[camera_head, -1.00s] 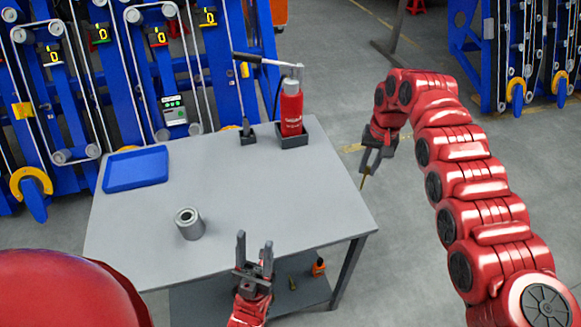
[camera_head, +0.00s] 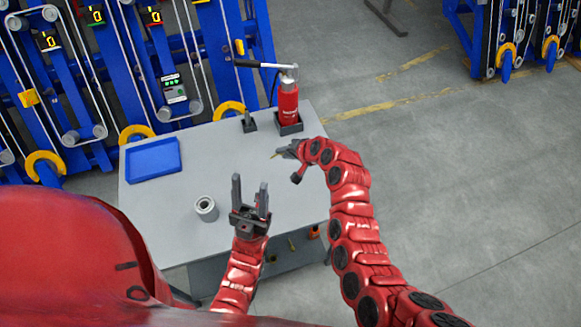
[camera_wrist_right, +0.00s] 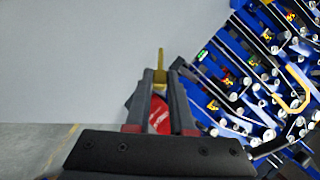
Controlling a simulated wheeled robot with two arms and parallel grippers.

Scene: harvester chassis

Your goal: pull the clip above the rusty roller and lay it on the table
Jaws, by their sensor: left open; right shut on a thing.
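The clip (camera_head: 273,155) is a small brass-yellow piece. My right gripper (camera_head: 281,151) is shut on it and holds it over the right part of the grey table (camera_head: 222,160); the height above the top is hard to tell. In the right wrist view the clip (camera_wrist_right: 160,58) stands out between the fingertips (camera_wrist_right: 160,75) against the grey table top. My left gripper (camera_head: 250,192) is open and empty, fingers up, at the table's near edge. I cannot make out the rusty roller among the rollers in view.
A blue tray (camera_head: 153,160) lies at the table's left. A grey hollow cylinder (camera_head: 206,209) stands near the front. A red pump-like bottle (camera_head: 288,103) and a small dark holder (camera_head: 249,123) stand at the back right. Blue roller frames (camera_head: 130,60) stand behind. The table's middle is clear.

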